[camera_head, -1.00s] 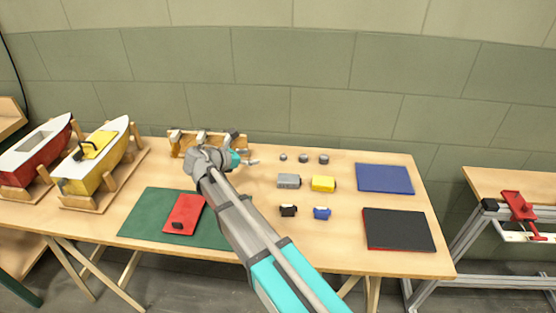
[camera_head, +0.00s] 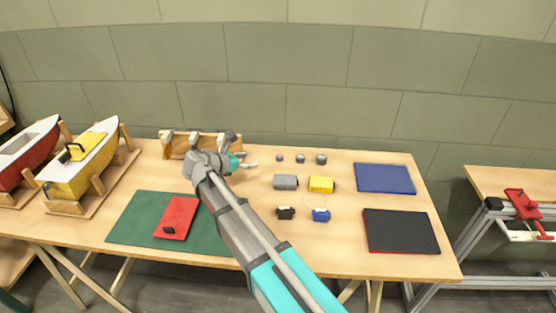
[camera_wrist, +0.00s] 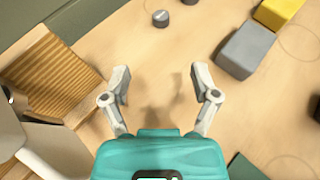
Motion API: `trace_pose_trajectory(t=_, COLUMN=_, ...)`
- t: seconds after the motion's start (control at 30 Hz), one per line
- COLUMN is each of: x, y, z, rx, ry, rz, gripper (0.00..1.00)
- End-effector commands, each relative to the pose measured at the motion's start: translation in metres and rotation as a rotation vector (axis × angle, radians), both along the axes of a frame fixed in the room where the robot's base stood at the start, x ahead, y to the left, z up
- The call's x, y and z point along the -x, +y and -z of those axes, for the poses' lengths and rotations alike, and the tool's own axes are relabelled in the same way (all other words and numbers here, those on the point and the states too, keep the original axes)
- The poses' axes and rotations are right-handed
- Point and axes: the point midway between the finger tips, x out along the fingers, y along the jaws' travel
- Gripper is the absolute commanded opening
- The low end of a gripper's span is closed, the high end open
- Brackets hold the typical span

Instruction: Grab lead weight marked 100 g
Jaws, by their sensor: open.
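Three small dark grey cylindrical weights stand in a row on the table: the left one (camera_head: 279,158), the middle one (camera_head: 300,159) and the right one (camera_head: 321,160), slightly larger toward the right. Their markings cannot be read in the head view. In the wrist view one weight (camera_wrist: 160,18) shows a pale, unreadable mark on top, and another (camera_wrist: 189,1) is cut by the top edge. My gripper (camera_head: 250,166) is to the left of the weights. In the wrist view my gripper (camera_wrist: 161,80) is open and empty over bare wood, with the weights beyond its fingertips.
A grey block (camera_head: 286,182) and a yellow block (camera_head: 321,184) lie in front of the weights. A wooden rack (camera_head: 178,147) stands close left of my gripper. Black (camera_head: 285,213) and blue (camera_head: 320,215) pieces lie nearer. Bare table lies between gripper and weights.

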Motion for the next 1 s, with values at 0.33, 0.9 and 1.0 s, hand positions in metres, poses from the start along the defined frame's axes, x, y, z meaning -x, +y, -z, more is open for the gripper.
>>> trace_pose_trajectory(t=0.33, x=-0.032, y=-0.034, z=0.023, rx=0.0, ry=0.0, rz=0.001, gripper=0.78)
trace_pose_trajectory(t=0.9, x=-0.046, y=-0.049, z=0.028, rx=0.0, ry=0.0, rz=-0.001, gripper=0.78)
trace_pose_trajectory(t=1.0, x=-0.047, y=-0.049, z=0.029, rx=0.0, ry=0.0, rz=-0.001, gripper=0.78)
